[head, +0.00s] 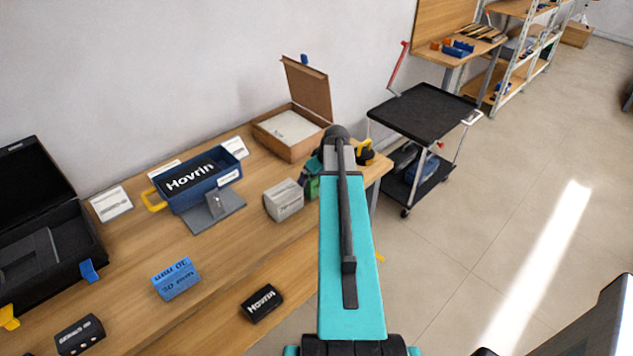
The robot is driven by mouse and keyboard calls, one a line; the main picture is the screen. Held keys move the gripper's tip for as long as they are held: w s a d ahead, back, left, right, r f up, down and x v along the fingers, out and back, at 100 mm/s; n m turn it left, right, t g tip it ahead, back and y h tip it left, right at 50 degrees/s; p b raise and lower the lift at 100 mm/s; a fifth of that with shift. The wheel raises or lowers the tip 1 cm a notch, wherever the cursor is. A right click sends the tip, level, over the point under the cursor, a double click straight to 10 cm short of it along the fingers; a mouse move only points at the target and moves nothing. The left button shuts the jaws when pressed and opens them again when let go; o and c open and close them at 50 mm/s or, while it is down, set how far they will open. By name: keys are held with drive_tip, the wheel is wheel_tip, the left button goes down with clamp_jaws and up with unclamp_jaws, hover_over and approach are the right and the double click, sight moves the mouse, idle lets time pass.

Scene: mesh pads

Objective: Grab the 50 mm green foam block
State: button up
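A green object (313,187), likely the green foam block, is on the wooden table near its right end, just right of a grey-white box. My teal arm link hides its right part, and a dark part with some teal is just above it. Its size marking cannot be read. My arm reaches up the middle of the view.
The wooden table (225,268) also bears a grey-white box (284,201), a blue block (176,279), a black Hovrin box (262,303), a blue Hovrin bin (205,195), an open cardboard box (268,125) and a black case (88,240). A black cart (425,110) stands beyond its right end.

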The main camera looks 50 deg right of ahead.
drive_tip(key=shift+c, duration=0.3)
drive_tip(key=c, duration=0.9)
drive_tip(key=shift+r, duration=0.15)
drive_tip(key=shift+r+b, duration=0.75)
drive_tip(key=shift+r, duration=0.65)
drive_tip(key=shift+s+a+r, duration=0.1)
drive_tip(key=shift+s+r, duration=0.05)
drive_tip(key=shift+s, duration=0.15)
drive_tip(key=s+b, duration=0.1)
drive_tip(key=s, duration=0.2)
drive_tip(key=s+a+b, duration=0.1)
drive_tip(key=s+b, duration=0.1)
drive_tip(key=s, duration=0.1)
drive_tip(key=s+a+b, duration=0.1)
drive_tip(key=s, duration=0.3)
drive_tip(key=shift+a+r, duration=0.2)
drive_tip(key=shift+r, duration=0.2)
drive_tip(key=shift+s+b, duration=0.15)
drive_tip(key=shift+b, duration=0.9)
